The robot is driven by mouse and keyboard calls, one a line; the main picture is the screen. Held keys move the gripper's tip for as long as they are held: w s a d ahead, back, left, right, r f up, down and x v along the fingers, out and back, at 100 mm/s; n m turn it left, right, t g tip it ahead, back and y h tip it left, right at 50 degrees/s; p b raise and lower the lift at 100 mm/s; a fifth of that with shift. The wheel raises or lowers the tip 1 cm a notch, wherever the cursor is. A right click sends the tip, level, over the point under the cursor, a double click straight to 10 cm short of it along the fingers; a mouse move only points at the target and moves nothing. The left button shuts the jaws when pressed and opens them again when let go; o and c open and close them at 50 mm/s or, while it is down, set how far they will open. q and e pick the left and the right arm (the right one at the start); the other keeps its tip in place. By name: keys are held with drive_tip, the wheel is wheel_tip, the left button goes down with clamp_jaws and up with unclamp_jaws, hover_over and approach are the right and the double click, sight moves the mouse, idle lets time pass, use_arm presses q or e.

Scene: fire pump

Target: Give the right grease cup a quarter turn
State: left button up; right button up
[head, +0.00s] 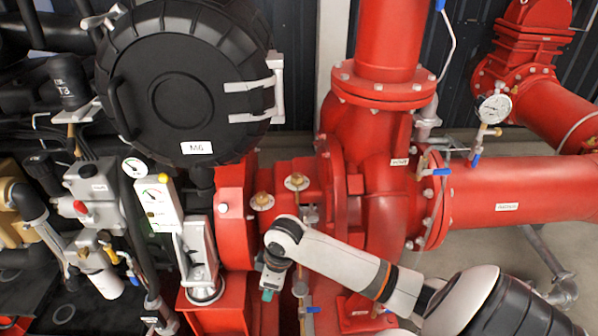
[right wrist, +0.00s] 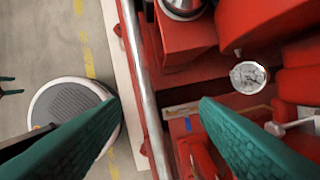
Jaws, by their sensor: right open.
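Two small brass grease cups sit on pale round flanges on top of the red bearing housing in the head view. The right grease cup (head: 295,181) is nearer the pump casing; the left grease cup (head: 262,201) is nearer the red coupling guard. My right gripper (head: 267,291) points down, below and in front of both cups, touching neither. In the right wrist view its two green fingers (right wrist: 157,106) are wide apart with nothing between them. Neither grease cup can be made out there. My left gripper is not seen in the head view.
The red pump casing (head: 368,150) stands right of the cups, and the black round cover (head: 180,75) rises behind left. A grey panel with a gauge (head: 157,205) stands left.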

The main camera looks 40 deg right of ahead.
drive_tip(key=w+d+r, duration=0.9)
drive_tip(key=d, duration=0.5)
drive_tip(key=m+t, duration=0.2)
drive_tip(key=m, duration=0.1)
approach(297, 175)
drive_tip(key=shift+y, duration=0.4)
drive_tip(key=x, duration=0.2)
drive_tip(key=p+x, duration=0.1)
drive_tip(key=x, duration=0.2)
drive_tip(key=p+x, duration=0.1)
drive_tip(key=x, duration=0.2)
drive_tip(key=shift+d+f, duration=0.25)
drive_tip(key=shift+f, duration=0.05)
drive_tip(key=shift+c, duration=0.4)
drive_tip(key=c, duration=0.9)
drive_tip(key=shift+r, duration=0.1)
